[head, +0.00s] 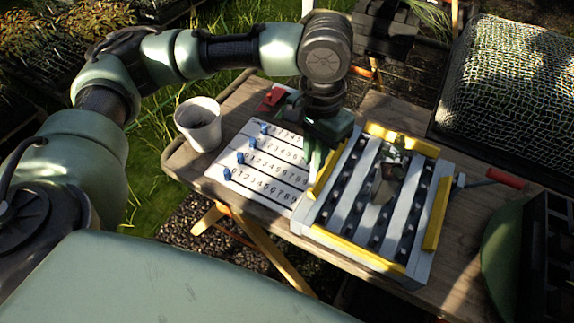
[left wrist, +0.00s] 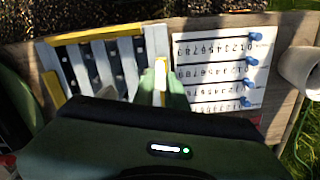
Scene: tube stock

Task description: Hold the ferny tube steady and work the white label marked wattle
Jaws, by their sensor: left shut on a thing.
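The grey tray (head: 422,269) with yellow bars stands on the table. A dark grey-green upright thing (head: 385,186) with a leafy top, perhaps the ferny tube, stands among its slats. My left gripper (head: 315,172) points down beside the tray's left yellow bar, apart from that upright thing. In the left wrist view the green fingers (left wrist: 172,92) are close to a yellow-white strip. I cannot make out a label or the word wattle. My right gripper is not in view.
A white board (head: 251,188) with numbered rows and blue pegs (head: 240,158) lies left of the tray. A white pot (head: 199,122) stands at the table's left edge. A red-handled tool (head: 503,178) lies right of the tray. A mesh-covered frame (head: 515,85) is behind.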

